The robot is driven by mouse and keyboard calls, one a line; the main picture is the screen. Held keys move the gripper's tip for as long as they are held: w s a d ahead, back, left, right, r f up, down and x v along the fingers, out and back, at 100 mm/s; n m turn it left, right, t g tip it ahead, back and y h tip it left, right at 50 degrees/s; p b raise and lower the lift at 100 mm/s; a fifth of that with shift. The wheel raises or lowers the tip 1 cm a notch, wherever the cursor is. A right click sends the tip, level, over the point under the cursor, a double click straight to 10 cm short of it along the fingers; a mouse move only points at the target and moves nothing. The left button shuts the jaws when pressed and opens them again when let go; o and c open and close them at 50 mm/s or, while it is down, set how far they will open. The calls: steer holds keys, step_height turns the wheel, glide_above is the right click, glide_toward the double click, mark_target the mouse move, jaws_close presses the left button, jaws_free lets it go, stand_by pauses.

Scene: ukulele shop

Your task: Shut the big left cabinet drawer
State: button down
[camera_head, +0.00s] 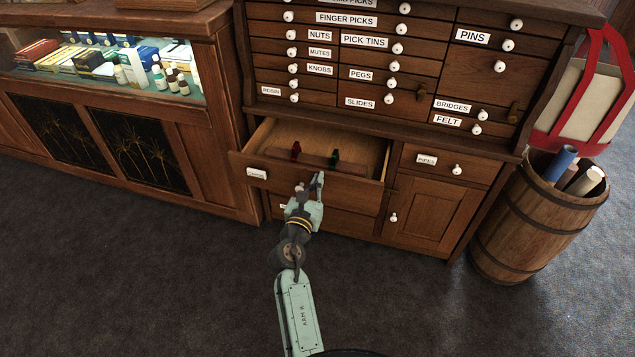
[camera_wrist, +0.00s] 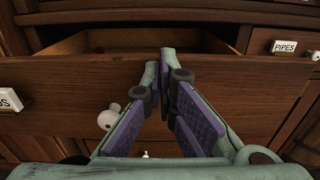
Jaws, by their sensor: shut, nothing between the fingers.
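The big left cabinet drawer (camera_head: 350,194) is pulled out of the lower part of the wooden cabinet. Its inside shows from above. A small red item (camera_head: 296,151) and a small dark green item (camera_head: 335,157) are in it, by a brown strip. My gripper (camera_head: 319,178) is at the drawer's front panel, near its top edge. In the wrist view my fingers (camera_wrist: 164,62) are together and empty, in front of the drawer front (camera_wrist: 60,85). A white knob (camera_wrist: 108,117) shows left of the fingers. Whether the tips touch the panel, I cannot tell.
Right of the drawer are a shut drawer labelled PIPES (camera_head: 440,164) and a cabinet door (camera_head: 432,213). A barrel (camera_head: 535,225) with rolled tubes stands at the right. A glass display counter (camera_head: 110,75) stands at the left. The carpet (camera_head: 150,270) in front is clear.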

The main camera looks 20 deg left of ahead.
steer(key=w, duration=1.6)
steer(key=shift+w+d, duration=0.25)
steer(key=shift+w, duration=0.1)
